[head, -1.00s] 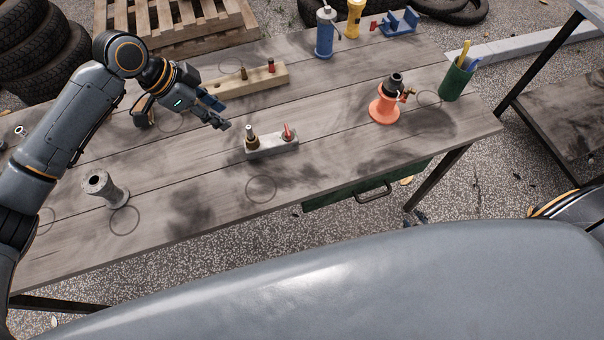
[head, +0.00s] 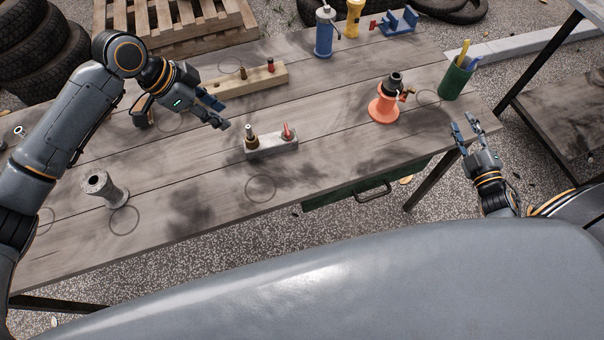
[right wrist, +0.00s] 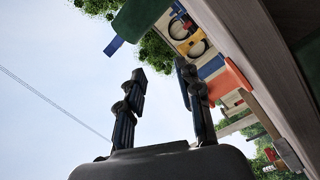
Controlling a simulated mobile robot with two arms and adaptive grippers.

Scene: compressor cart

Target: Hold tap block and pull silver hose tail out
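A light grey block (head: 272,146) lies on the workbench near its middle. A small upright fitting (head: 251,137) with a silvery top and brass base stands at its left end, and a red tap lever (head: 287,131) stands at its right end. My left gripper (head: 216,113) is above the bench, left of and behind the grey block; its fingers are apart and empty. My right gripper (head: 465,126) is at the bench's right front edge, far from the block. In the right wrist view its fingers (right wrist: 162,82) are wide apart with nothing between them.
A wooden block (head: 245,82) with two fittings lies behind. An orange spool-shaped stand (head: 382,106) and a green cup (head: 456,82) stand near my right gripper. A grey spool (head: 104,188) is at left, and a blue bottle (head: 325,36) at the back. The front middle is clear.

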